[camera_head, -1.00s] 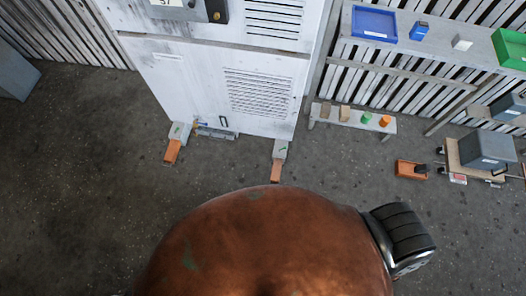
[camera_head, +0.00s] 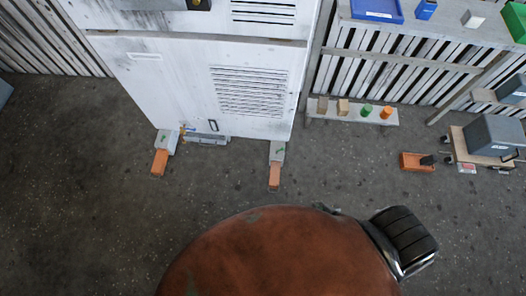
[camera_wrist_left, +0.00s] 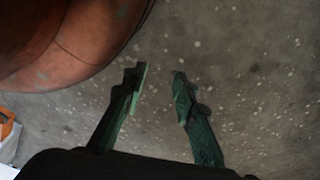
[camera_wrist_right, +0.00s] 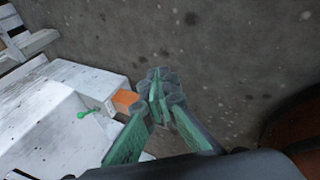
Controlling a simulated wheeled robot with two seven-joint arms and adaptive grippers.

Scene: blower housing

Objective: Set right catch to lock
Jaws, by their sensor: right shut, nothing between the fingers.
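The right catch (camera_head: 277,152) is a grey block at the foot of the white cabinet (camera_head: 180,85), with a green mark on top and an orange piece (camera_head: 274,180) projecting toward me. The left catch (camera_head: 166,140) looks alike. My left gripper (camera_wrist_left: 160,76) is open and empty over bare floor.
A low bench (camera_head: 350,116) with small blocks and green and orange pieces stands right of the cabinet. Farther right are an orange bin (camera_head: 415,163) and a cart with a grey box (camera_head: 494,138). The floor before the catches is clear.

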